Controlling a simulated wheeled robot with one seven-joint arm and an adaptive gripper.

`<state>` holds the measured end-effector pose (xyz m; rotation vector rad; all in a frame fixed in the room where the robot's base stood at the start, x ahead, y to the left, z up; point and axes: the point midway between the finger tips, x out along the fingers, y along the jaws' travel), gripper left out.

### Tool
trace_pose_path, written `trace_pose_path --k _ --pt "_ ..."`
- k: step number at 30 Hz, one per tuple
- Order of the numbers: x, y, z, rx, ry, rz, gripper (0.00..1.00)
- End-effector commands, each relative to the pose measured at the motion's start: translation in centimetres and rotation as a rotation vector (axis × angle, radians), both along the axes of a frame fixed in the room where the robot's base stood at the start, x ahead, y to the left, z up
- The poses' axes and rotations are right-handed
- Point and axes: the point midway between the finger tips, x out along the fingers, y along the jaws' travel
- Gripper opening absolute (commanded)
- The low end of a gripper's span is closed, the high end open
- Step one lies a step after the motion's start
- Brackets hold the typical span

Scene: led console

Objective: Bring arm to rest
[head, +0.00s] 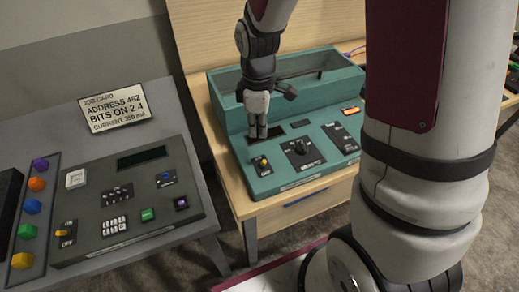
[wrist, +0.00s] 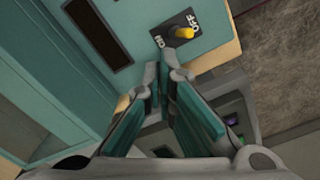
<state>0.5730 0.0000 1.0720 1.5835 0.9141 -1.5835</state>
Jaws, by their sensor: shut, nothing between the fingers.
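My gripper (head: 257,136) hangs from my arm, pointing down over the front left part of the teal console (head: 290,182). Its fingers are together and hold nothing; the fingertips also show in the wrist view (wrist: 163,72). Just in front of them on the console is a black switch plate (head: 260,167) with a yellow lever. In the wrist view the yellow lever (wrist: 184,33) lies nearer the OFF label than the ON label. I cannot tell whether the fingertips touch the panel.
The teal console stands on a wooden desk (head: 237,201). A grey console (head: 130,200) with a dark display and several buttons stands at the left, beside a row of coloured knobs (head: 36,184). A card (head: 113,107) stands behind it. My column fills the right side.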

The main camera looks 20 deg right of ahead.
Motion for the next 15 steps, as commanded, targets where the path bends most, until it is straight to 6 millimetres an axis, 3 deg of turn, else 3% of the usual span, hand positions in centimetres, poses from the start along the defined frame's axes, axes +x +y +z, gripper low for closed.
trace_pose_path --k 9,11,15 --pt "-0.1 0.0 0.5 0.0 -0.008 -0.013 0.0" --pt "-0.2 0.0 1.5 -0.001 -0.022 -0.037 0.0" --pt "-1.2 -0.1 5.3 0.0 -0.081 -0.148 0.0"
